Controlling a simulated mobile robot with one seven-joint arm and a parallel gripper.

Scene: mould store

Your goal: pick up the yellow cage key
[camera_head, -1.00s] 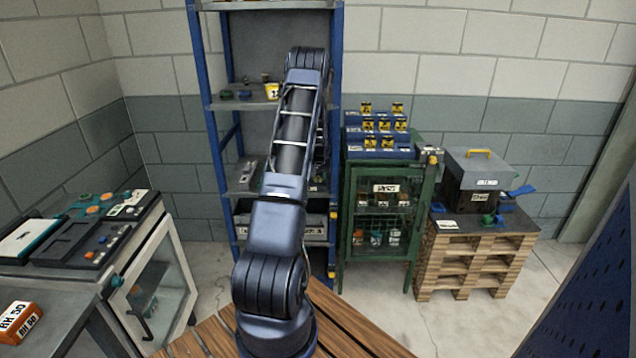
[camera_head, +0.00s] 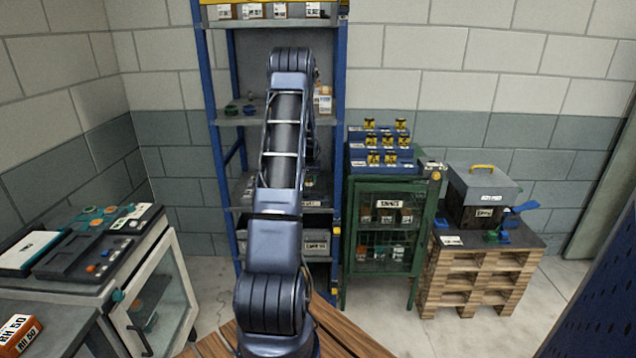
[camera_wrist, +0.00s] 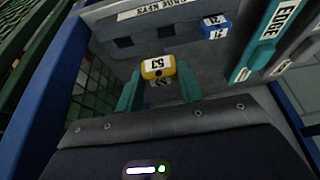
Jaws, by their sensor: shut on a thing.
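The yellow cage key (camera_wrist: 158,67) shows in the wrist view as a small yellow block with black figures on white labels. My gripper (camera_wrist: 160,88) has two teal fingers, one on each side of it, and is shut on it. The key is in front of a grey rack (camera_wrist: 185,58) with dark square openings. I cannot tell whether any part of the key still sits in the rack. In the head view my arm reaches toward the blue-framed shelf (camera_head: 206,75), and my gripper and the key are hidden behind it.
A blue tag (camera_wrist: 214,26) sits at the rack, right of the key. A teal labelled piece (camera_wrist: 265,42) stands further right, near the gripper. In the head view, a green mesh cabinet (camera_head: 388,185) stands right of the shelf, beside a loaded pallet stack (camera_head: 475,275).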

